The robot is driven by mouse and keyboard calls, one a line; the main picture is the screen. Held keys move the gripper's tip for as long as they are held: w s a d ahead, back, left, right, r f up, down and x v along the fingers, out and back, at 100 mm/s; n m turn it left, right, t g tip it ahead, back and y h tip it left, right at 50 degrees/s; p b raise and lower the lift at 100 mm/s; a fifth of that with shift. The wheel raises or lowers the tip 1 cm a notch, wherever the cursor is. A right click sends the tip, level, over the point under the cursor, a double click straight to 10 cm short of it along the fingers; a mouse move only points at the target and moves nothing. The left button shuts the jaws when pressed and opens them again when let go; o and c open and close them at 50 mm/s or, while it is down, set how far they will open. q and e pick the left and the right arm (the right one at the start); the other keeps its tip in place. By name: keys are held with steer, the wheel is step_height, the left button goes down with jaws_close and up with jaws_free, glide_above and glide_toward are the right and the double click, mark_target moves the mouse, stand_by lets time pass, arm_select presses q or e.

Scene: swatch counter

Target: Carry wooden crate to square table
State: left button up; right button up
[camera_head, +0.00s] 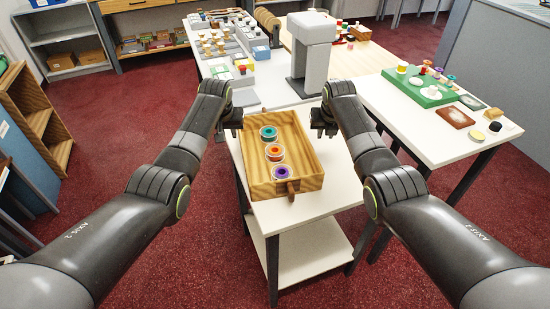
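The wooden crate (316,177) is a shallow, open box with striped wood grain. It stands level on a small white table (337,198) with a lower shelf. Inside are three round spools or tubs, teal (268,133), orange (275,152) and purple (281,172). A brown handle (292,187) shows on the crate's near end. My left gripper (233,129) is beside the crate's far left corner and my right gripper (325,129) beside its far right corner. Both look open and empty. I cannot tell which table is the square table.
A grey-white machine (311,55) stands behind the crate. To the right, a long table (390,97) bears a green tray (419,88) and small samples. A back counter (199,32) holds several samples. Shelves (42,118) stand at left. Red carpet (130,110) is clear at left.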

arm_select(q)
steer(key=shift+r, duration=0.15)
steer(key=v, duration=1.1)
steer(key=shift+s+r, duration=0.2)
steer(key=shift+r, duration=0.1)
arm_select(e)
steer(key=v, duration=1.2)
arm_select(q)
steer(key=shift+f, duration=0.1)
arm_select(e)
steer(key=shift+f, duration=0.1)
